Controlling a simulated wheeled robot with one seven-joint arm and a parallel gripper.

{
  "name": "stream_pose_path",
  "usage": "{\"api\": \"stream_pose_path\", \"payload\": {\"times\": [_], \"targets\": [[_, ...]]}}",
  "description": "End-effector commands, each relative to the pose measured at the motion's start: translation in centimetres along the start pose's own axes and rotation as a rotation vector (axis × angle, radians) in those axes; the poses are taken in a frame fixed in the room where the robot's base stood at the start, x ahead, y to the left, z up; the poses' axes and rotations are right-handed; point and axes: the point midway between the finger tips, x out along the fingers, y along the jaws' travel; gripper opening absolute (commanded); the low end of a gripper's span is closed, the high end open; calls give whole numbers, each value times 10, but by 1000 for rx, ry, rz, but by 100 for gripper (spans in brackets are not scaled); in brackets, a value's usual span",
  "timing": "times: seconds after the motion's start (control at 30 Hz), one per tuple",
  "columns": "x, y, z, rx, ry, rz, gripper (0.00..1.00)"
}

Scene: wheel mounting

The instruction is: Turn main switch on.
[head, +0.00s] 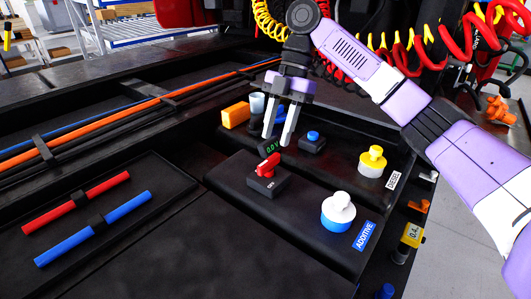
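The main switch, a red rotary knob (267,165) on a black box (269,184), sits on the dark panel near the middle of the head view. The fingertips are just behind and above the red knob in the picture. I cannot tell whether they touch anything.
A blue button (312,136), a yellow-capped bottle (372,161) and a white-capped bottle (338,211) stand to the right. An orange block (235,115) and a pale cup (257,104) are at the back left. Red (76,202) and blue (93,229) rods lie left.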

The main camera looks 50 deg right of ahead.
Motion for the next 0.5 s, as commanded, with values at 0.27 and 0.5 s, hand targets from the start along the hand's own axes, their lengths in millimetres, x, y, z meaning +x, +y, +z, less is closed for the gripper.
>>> {"api": "stream_pose_path", "payload": {"times": [0.27, 0.5], "targets": [[43, -1, 0, 1, 0, -2, 37], [63, 0, 0, 1, 0, 0, 37]]}}
